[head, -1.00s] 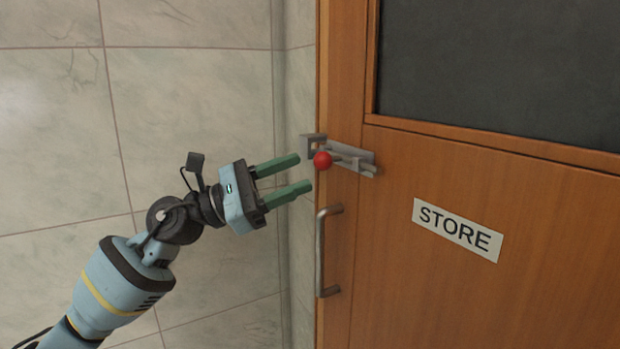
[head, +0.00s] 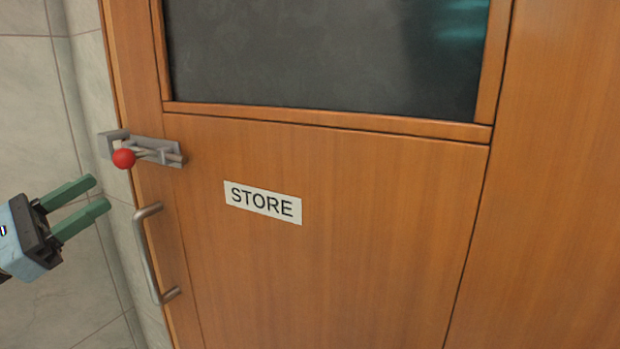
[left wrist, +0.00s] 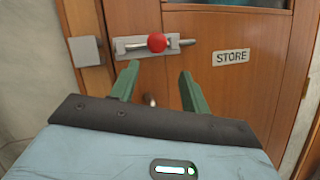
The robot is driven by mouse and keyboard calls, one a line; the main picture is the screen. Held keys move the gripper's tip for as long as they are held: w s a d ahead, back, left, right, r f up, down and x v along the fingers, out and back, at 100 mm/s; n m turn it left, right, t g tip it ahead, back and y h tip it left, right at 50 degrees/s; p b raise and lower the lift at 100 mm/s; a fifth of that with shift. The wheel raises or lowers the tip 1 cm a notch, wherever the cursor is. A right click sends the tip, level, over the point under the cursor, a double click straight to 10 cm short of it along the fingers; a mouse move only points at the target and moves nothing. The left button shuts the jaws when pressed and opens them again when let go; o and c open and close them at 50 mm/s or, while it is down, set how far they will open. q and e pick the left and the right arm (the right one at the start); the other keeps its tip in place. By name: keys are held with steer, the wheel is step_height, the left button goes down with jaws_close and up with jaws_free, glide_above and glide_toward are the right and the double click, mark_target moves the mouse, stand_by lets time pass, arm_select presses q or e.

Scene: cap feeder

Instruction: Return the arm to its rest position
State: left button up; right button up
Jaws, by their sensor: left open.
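My left gripper (head: 98,193) is at the left edge of the head view, its two green fingers apart and empty. It points at the door and is clear of the bolt and the handle. In the left wrist view my left gripper (left wrist: 158,80) is open, with nothing between its fingers. The grey bolt (head: 160,150) with its red knob (head: 124,159) is on the upper left of the door, beyond the fingertips; the red knob also shows in the left wrist view (left wrist: 157,42). My right gripper is not in view.
The wooden door (head: 340,240) has a dark window panel (head: 320,55), a STORE sign (head: 263,203) and a metal pull handle (head: 150,255) below the bolt. A tiled wall (head: 30,110) stands to the left. The space before the door looks free.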

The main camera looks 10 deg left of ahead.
arm_select(q)
steer(key=s+d+f+n+y+p, duration=0.15)
steer(key=f+n+y, duration=0.25)
steer(key=f+n, duration=0.6)
steer(key=s+f+n+t+y+p, duration=0.1)
steer(key=s+f+n+y+p, duration=0.2)
steer(key=f+n, duration=0.75)
steer(key=s+d+f+n+y+p, duration=0.15)
steer(key=f+n+y, duration=0.25)
steer(key=f+n, duration=0.6)
steer(key=s+d+f+n+g+p, duration=0.1)
steer(key=s+d+f+n+g, duration=0.2)
steer(key=s, duration=0.5)
steer(key=s+d+f+n+g+y, duration=0.1)
steer(key=s+d+f+n+g, duration=0.2)
steer(key=s+d+f+n, duration=0.2)
steer(key=s+d+f+n+g+p, duration=0.1)
steer(key=s+d+f+n+g, duration=0.2)
steer(key=s+f, duration=0.7)
steer(key=s+d+n, duration=0.2)
steer(key=s+n, duration=0.1)
steer(key=n, duration=0.1)
steer(key=shift+f+n+y+p, duration=0.3)
steer(key=shift+n+p, duration=0.05)
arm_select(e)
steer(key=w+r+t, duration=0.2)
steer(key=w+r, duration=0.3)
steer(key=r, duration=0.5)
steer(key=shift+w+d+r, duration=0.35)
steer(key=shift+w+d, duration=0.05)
